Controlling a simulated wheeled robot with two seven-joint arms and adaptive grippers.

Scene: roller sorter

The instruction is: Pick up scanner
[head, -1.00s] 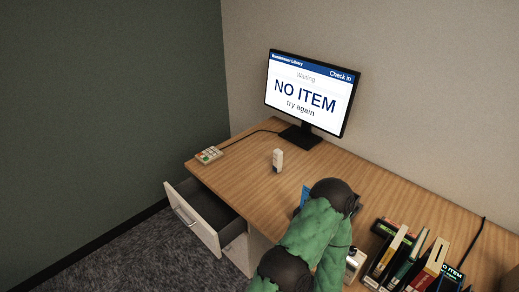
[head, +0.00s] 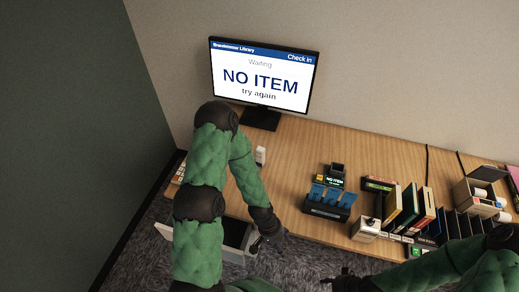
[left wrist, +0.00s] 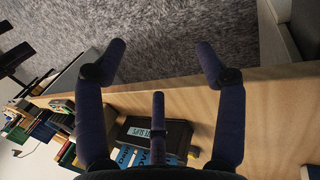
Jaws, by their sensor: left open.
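I cannot single out the scanner for sure. A small cream box (head: 364,231) with a dark piece on top stands near the desk's front edge in the head view. My left gripper (head: 266,244) hangs at the desk's front edge by the open drawer, left of that box and apart from it. In the left wrist view the left gripper (left wrist: 160,55) is open, with nothing between its fingers but carpet beyond. My right gripper (head: 338,277) is at the bottom of the head view, in front of the desk; its jaws are too dark to judge.
A monitor (head: 264,78) reads "NO ITEM". A blue slotted holder (head: 330,203) and a small white upright object (head: 260,155) stand on the desk (head: 294,160). Books (head: 408,205) and a bin (head: 469,198) are at the right. An open drawer (head: 236,233) juts out.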

